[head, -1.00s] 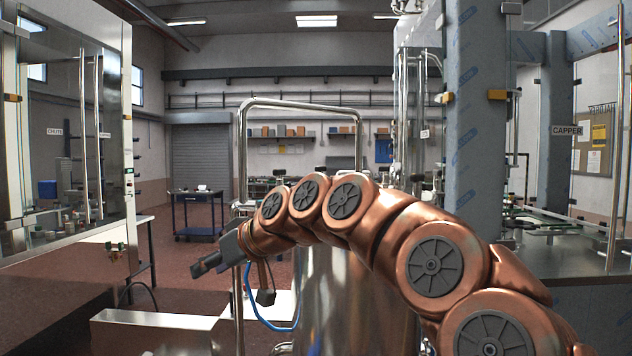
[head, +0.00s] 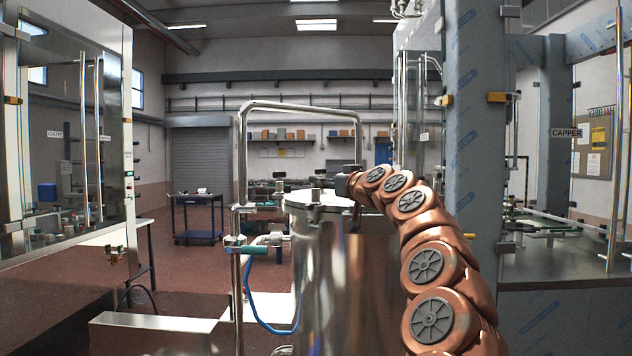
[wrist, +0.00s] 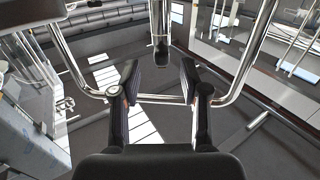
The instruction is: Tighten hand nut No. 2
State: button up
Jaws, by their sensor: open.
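A shiny steel tank (head: 335,265) stands in the middle of the head view with a flat lid (head: 310,206) on top. Small upright fittings (head: 316,195) show on or just behind the lid. They are too small to tell which is hand nut No. 2, and no number is readable. My gripper (head: 345,184) is at the right side of the lid, at about the height of its top; its fingers are hard to see there. In the wrist view my gripper (wrist: 159,76) is open, with nothing held between its fingers. A dark rounded piece (wrist: 160,50) lies beyond the fingertips.
A chrome tube frame (head: 300,106) rises around the tank, and its bars (wrist: 235,65) also flank my gripper in the wrist view. A blue hose (head: 250,305) hangs at the left. A blue-wrapped column (head: 475,150) stands close right. Open floor (head: 185,275) lies left.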

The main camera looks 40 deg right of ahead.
jog(key=shift+w+d+p, duration=0.1)
jog(key=shift+w+p, duration=1)
jog(key=shift+w, duration=1.2)
jog(key=shift+w+d+r+p, duration=0.1)
jog(key=shift+w+d+p, duration=0.05)
jog(key=shift+w+p, duration=0.6)
jog(key=shift+w, duration=0.55)
jog(key=shift+f, duration=0.2)
grip_shut()
